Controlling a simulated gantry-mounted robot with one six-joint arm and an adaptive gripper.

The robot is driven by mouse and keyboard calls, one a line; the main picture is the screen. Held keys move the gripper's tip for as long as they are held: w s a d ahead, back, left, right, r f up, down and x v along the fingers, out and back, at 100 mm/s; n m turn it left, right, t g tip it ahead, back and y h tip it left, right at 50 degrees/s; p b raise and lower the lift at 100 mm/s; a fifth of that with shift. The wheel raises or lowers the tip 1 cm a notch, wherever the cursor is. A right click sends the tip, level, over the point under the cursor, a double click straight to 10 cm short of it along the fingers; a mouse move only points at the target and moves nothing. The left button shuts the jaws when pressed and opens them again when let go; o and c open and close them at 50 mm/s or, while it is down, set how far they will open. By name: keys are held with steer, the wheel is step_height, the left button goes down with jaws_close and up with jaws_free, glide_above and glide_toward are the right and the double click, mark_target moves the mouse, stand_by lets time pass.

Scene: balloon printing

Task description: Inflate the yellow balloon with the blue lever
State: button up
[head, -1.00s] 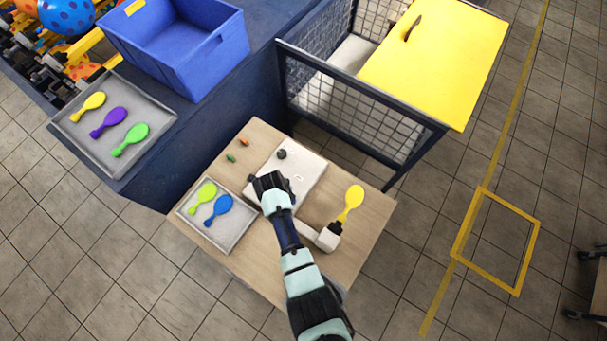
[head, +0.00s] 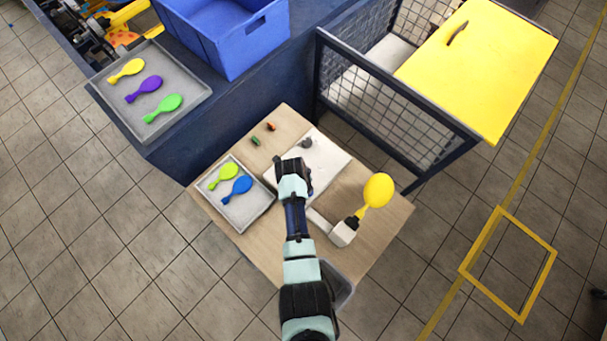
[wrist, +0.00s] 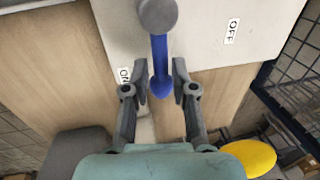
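The yellow balloon (head: 378,190) sits on the nozzle of the white machine (head: 327,165), at its right end, and is rounded out. Its yellow side also shows at the lower right of the wrist view (wrist: 252,156). The blue lever (wrist: 159,60) hangs from a grey round pivot on the machine. It points down toward my gripper, with the ON label (wrist: 124,76) beside its tip and the OFF label (wrist: 232,31) at the right. My gripper (wrist: 161,78) is open, one finger on each side of the lever's end, with narrow gaps.
A small tray (head: 262,211) with a green and a blue balloon lies left of my arm. A larger grey tray (head: 193,102) holds several balloons beside a blue bin (head: 225,45). A mesh cage (head: 385,115) stands behind the wooden table (head: 380,235).

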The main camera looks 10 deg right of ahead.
steer(key=shift+o, duration=0.6)
step_height(320, 180, up, 12)
steer(key=s+a, duration=0.1)
steer(key=shift+s+a, duration=0.25)
steer(key=shift+a, duration=0.15)
steer(key=shift+f, duration=0.15)
stand_by(6.2)
